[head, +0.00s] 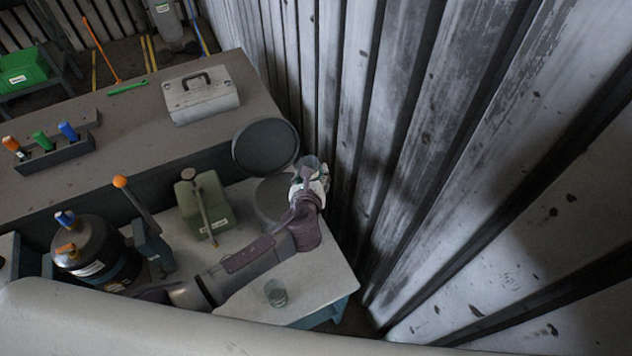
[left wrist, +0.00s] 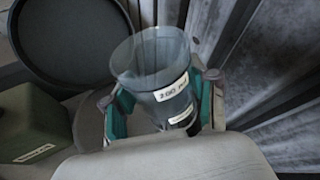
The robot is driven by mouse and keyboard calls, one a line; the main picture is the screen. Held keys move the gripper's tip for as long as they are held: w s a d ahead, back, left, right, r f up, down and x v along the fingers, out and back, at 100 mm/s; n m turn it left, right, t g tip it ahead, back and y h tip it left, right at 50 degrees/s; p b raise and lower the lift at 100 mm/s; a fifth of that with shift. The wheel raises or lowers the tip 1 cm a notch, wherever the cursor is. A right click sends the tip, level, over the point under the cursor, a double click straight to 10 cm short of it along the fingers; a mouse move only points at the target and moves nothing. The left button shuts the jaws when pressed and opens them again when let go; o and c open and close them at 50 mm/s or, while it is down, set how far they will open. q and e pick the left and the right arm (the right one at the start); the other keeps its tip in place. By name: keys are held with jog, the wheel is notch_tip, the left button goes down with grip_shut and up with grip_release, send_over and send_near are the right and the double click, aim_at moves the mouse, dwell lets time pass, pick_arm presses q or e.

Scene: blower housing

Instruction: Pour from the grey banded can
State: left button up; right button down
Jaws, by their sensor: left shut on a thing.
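My left gripper (head: 310,178) is at the right end of the low pale bench, by the corrugated wall. Its teal fingers (left wrist: 165,108) are shut around a grey see-through beaker (left wrist: 155,72) with white label strips. The beaker's wide mouth shows and it looks roughly upright; I cannot tell what is in it. In the head view the beaker's rim (head: 312,163) shows just above the fingers. A small grey can or cup (head: 276,293) stands on the front of the low bench, apart from the gripper. I cannot tell which of the two is the banded can.
A round dark lid or pan (head: 265,146) stands tilted left of the gripper, above a grey disc (head: 273,198). A green canister (head: 205,204) and a dark round tank (head: 95,252) stand further left. The corrugated wall (head: 400,130) is close on the right.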

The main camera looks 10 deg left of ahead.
pick_arm(q)
jog(key=shift+r, duration=0.3)
jog(key=s+d+r+m+t+y, duration=0.1)
jog(key=d+r+m, duration=0.1)
jog(key=d, duration=0.5)
jog(key=shift+s+d+r+m+y, duration=0.25)
jog(key=shift+d+r+m+y, duration=0.05)
jog(key=shift+d+r+y, duration=0.15)
jog(key=shift+a, duration=0.1)
